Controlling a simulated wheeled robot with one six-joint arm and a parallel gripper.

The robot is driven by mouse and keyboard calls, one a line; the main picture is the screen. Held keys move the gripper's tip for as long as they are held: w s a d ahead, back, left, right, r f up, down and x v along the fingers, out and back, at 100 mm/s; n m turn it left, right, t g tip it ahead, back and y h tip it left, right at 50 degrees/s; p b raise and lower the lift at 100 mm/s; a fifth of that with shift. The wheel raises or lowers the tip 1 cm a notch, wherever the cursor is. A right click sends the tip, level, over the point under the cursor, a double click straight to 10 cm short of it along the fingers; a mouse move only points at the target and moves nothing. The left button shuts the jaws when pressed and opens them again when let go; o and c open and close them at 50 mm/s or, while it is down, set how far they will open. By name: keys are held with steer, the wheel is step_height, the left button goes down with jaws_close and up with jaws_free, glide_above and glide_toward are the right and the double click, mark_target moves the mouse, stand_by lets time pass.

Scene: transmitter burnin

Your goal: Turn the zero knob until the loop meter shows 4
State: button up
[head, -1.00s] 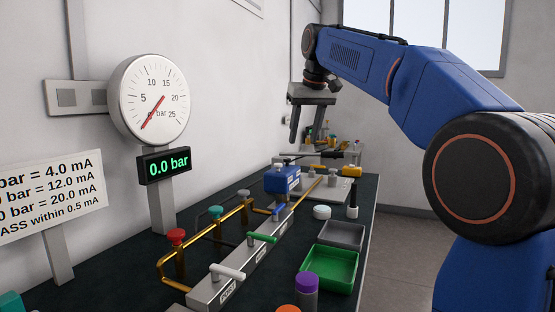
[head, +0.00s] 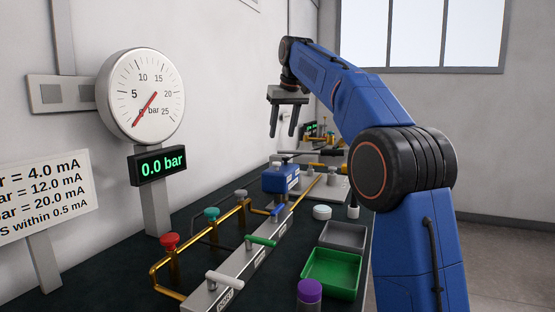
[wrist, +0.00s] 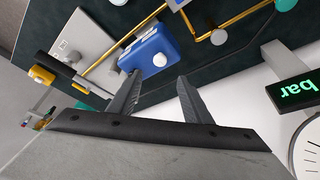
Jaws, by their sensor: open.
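A blue transmitter box (head: 281,178) stands on the bench among the brass pipes. In the wrist view the blue box (wrist: 153,46) shows pale round knobs, one of them (wrist: 159,60) near the fingertips in the picture; I cannot read which is the zero knob. My gripper (head: 283,132) is open and empty, pointing down above and beyond the box. Its two fingers (wrist: 158,82) also show in the wrist view, apart. A small dark display (head: 311,130) with green digits stands at the far end; it may be the loop meter, but its reading is too small to tell.
A round pressure gauge (head: 141,97) and a 0.0 bar display (head: 158,165) stand at the left wall. A manifold with a white-handled valve (head: 225,279), a red knob (head: 169,241), a green tray (head: 332,273) and a grey tray (head: 343,235) occupy the near bench.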

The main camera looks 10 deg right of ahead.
mark_target(277, 163)
steer(key=x, duration=1.2)
steer(key=shift+c, duration=0.7)
steer(key=c, duration=0.9)
